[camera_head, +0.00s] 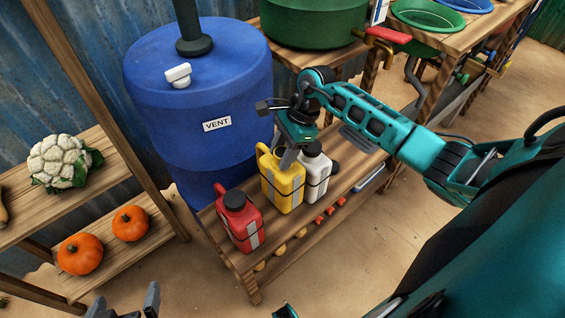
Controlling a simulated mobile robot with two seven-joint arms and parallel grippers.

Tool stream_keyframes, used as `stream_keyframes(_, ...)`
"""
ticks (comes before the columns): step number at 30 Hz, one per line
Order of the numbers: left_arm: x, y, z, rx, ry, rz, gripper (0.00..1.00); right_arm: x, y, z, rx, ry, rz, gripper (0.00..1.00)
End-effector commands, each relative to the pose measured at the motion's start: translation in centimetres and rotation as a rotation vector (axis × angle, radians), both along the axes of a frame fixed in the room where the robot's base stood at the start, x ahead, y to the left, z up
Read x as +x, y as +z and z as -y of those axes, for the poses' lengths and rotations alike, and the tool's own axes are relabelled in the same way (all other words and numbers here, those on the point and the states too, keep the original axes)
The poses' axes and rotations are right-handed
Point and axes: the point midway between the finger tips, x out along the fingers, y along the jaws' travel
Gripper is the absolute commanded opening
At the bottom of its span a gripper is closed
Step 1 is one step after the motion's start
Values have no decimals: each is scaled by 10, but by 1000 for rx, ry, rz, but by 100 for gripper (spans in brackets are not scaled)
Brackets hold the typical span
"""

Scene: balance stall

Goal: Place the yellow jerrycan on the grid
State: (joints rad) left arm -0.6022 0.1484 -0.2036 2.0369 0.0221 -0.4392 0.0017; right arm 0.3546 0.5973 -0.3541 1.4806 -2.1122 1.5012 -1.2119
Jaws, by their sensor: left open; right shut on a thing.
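The yellow jerrycan (283,188) stands upright on or just above a low wooden bench, between a red jerrycan (238,222) and a white jerrycan (317,176). My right gripper (290,157) reaches down from above and is shut on the yellow jerrycan at its top. The gripper hides part of the jerrycan's top, and I cannot tell whether its base touches the bench. My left gripper (125,304) is at the bottom left edge, open and empty, away from the jerrycans. I cannot make out a grid in this view.
The wooden bench (212,228) has a lower shelf with small red and yellow items. A large blue barrel (195,110) marked VENT stands behind it. Shelves at left hold a cauliflower (62,160) and pumpkins (80,253). A green tub (312,22) is at the back.

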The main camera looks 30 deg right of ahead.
Motion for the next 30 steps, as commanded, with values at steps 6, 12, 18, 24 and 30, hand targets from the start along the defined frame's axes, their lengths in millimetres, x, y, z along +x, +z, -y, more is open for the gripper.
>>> stream_keyframes(6,0,-6,1,-2,-1,-3,100,-1,-33,-2,4,0,-4,0)
stream_keyframes(12,2,-4,1,-3,-1,0,100,0,-39,0,0,1,-1,0)
stream_keyframes(18,3,-7,2,-5,-2,2,100,-1,-42,0,-1,2,-2,0)
stream_keyframes(24,3,-5,2,-6,-4,2,100,-1,-42,-1,0,1,-2,58)
stream_keyframes(30,3,-5,3,-6,-4,2,100,-1,-42,-1,0,1,-2,68)
